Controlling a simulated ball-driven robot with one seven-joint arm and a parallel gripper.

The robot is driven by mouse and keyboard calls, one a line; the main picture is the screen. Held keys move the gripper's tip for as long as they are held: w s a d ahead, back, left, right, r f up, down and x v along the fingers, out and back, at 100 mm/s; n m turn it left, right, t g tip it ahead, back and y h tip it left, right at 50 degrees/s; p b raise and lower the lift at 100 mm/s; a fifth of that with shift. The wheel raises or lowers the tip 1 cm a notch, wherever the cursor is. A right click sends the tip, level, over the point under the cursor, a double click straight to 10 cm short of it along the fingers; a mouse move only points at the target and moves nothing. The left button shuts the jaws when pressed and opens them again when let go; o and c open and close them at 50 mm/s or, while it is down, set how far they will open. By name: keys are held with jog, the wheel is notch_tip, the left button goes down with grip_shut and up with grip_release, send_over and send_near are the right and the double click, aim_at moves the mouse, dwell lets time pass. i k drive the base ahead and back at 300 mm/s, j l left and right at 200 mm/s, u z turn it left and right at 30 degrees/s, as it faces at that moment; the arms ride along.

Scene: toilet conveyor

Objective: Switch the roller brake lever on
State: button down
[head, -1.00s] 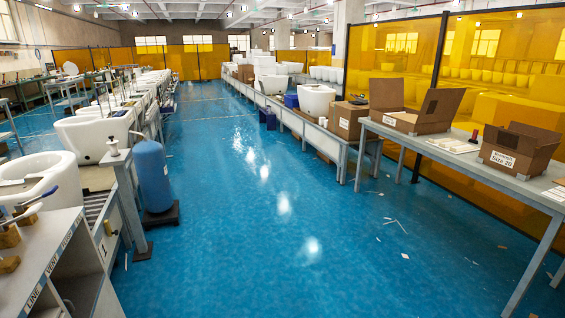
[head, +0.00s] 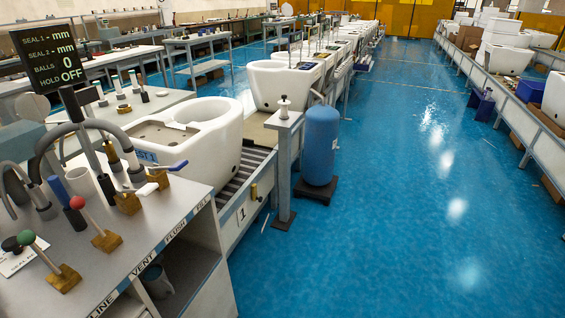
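No lever is legibly marked as the roller brake, so I cannot tell which it is. On the left bench stand a green-knobbed lever (head: 45,257) and a red-knobbed lever (head: 91,220), both tilted on brass blocks. Behind them are a white-handled lever (head: 146,189) and a blue-handled lever (head: 178,166). The bench edge reads LINE, VENT, FLUSH and FILL. A small brass fitting (head: 253,192) sits on the roller conveyor's side rail, near a tag marked 1 (head: 241,213). White toilet bowl (head: 205,140) rests on the rollers (head: 255,158). My gripper is not in view.
A black display (head: 47,55) shows BALLS 0 and HOLD OFF. A grey post (head: 284,165) and a blue tank (head: 320,145) on a dark base stand beside the conveyor. The blue floor (head: 400,230) is open to the right, up to another conveyor line (head: 520,110).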

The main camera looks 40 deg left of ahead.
aim_at(253, 186)
jog(key=i+j+u, duration=0.15)
jog(key=i+u, duration=0.8)
jog(key=i+l+u, duration=0.2)
jog(key=i+u, duration=0.25)
jog(key=i+l+u, duration=0.1)
jog(key=i, duration=0.4)
jog(key=i+l, duration=0.3)
jog(key=i, duration=0.15)
jog(key=i+l+u, duration=0.15)
jog(key=i, duration=0.3)
